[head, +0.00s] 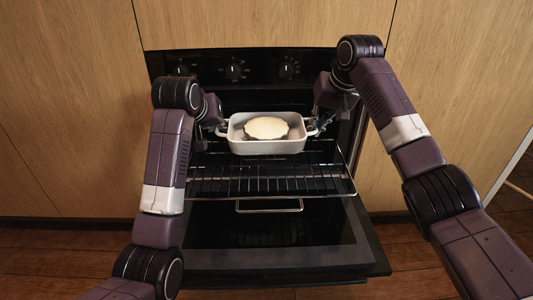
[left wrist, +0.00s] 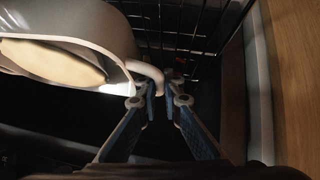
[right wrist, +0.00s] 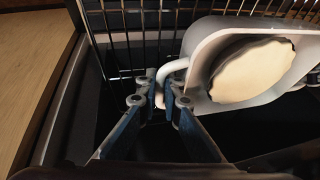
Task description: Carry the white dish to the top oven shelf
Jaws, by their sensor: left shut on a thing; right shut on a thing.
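The white dish (head: 266,147) is held level between my two grippers at the mouth of the oven. A round, pale food item (head: 266,128) lies in it. My left gripper (head: 222,131) is shut on the dish's left handle, which shows in the left wrist view (left wrist: 146,72). My right gripper (head: 314,131) is shut on its right handle, which shows in the right wrist view (right wrist: 170,72). The oven (head: 345,140) is open. A wire rack (head: 262,182) sticks out below and in front of the dish. An upper shelf behind the dish is hard to make out.
The oven door (head: 280,265) is folded down toward me. A control panel with knobs (head: 235,70) runs above the opening. Wooden cabinet fronts (head: 75,100) flank the oven closely. The pulled-out rack looks empty.

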